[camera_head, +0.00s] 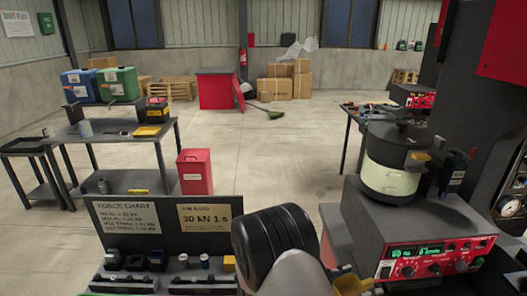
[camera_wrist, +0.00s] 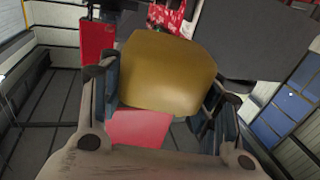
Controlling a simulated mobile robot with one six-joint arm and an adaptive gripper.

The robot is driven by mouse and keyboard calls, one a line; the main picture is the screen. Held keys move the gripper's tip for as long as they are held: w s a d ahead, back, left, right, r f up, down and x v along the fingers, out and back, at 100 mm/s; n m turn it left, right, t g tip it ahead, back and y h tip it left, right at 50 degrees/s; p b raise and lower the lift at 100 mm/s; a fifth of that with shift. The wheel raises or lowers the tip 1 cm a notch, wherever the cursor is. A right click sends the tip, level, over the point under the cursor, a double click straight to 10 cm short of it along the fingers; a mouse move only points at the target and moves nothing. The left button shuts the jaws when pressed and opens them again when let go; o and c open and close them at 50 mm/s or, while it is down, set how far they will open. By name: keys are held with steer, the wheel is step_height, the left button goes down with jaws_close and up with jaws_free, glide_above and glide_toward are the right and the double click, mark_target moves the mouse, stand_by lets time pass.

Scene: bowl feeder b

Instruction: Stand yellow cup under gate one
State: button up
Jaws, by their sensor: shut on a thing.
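My gripper (camera_wrist: 160,98) is shut on the yellow cup (camera_wrist: 168,68) in the wrist view, with one dark finger on each side of it. The cup fills the middle of that view, and its far side and inside are hidden. The bowl feeder (camera_head: 391,172) stands at the right, a dark and pale drum on a grey housing. A small yellow piece (camera_head: 418,156) shows at its right side. I cannot tell which part is gate one.
A red control panel (camera_head: 428,262) fronts the feeder's housing. A bench with chart boards (camera_head: 127,216) and small parts stands at the lower left. A dark table (camera_head: 120,133) and a red bin (camera_head: 194,172) stand behind it. The floor beyond is mostly clear.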

steer(key=w+a+n+t+y, duration=0.25)
steer(key=a+n+t, duration=0.2)
steer(key=a, duration=0.25)
steer(key=w+r+n+t+y, duration=0.8)
steer(key=r+y, duration=0.4)
steer(key=y, duration=0.3)
steer(key=shift+w+a+r+n, duration=0.15)
steer(key=shift+w+r+n, duration=0.15)
steer(key=shift+w+n, duration=0.7)
steer(key=shift+s, duration=0.1)
